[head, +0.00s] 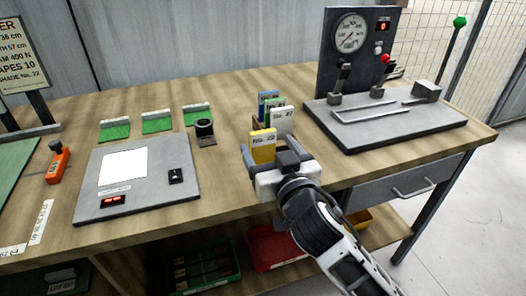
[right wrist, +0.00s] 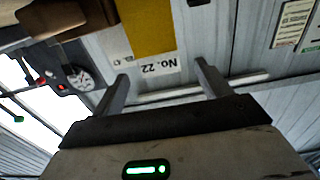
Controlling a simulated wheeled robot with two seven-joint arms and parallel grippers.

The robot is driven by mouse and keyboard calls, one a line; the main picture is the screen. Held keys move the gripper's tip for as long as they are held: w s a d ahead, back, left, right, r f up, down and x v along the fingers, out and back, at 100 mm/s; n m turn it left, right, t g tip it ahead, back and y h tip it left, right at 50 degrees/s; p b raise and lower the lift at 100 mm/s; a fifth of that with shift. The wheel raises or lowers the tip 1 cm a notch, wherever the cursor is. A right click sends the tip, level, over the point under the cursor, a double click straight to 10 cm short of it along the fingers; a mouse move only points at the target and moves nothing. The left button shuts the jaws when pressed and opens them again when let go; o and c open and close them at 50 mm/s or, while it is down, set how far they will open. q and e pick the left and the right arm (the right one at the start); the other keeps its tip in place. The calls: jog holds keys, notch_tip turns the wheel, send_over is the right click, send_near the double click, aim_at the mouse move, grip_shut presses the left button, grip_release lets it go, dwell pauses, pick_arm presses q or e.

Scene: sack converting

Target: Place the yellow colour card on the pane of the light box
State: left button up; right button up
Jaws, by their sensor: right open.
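The yellow colour card (head: 262,150), with a white label, stands upright in front of other cards in a holder at the bench's middle. The label reads No. 22 in the right wrist view, where the yellow card (right wrist: 150,25) appears upside down between and beyond the fingertips. My right gripper (head: 272,158) is open, with one finger on each side of the card; I cannot tell whether either touches it. The grey light box (head: 150,200) lies left of it on the bench. Its bright white pane (head: 123,167) is bare. My left gripper is out of view.
A blue card (head: 267,97) and a pale card (head: 284,122) stand behind the yellow one. A black cylinder (head: 205,132) stands at the light box's back right corner. Green samples (head: 157,124) lie behind the box. A gauge machine (head: 350,60) stands right.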

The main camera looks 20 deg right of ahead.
aim_at(264, 138)
jog(key=w, duration=0.4)
jog(key=shift+w+p, duration=0.3)
jog(key=shift+w, duration=0.05)
jog(key=c, duration=1.1)
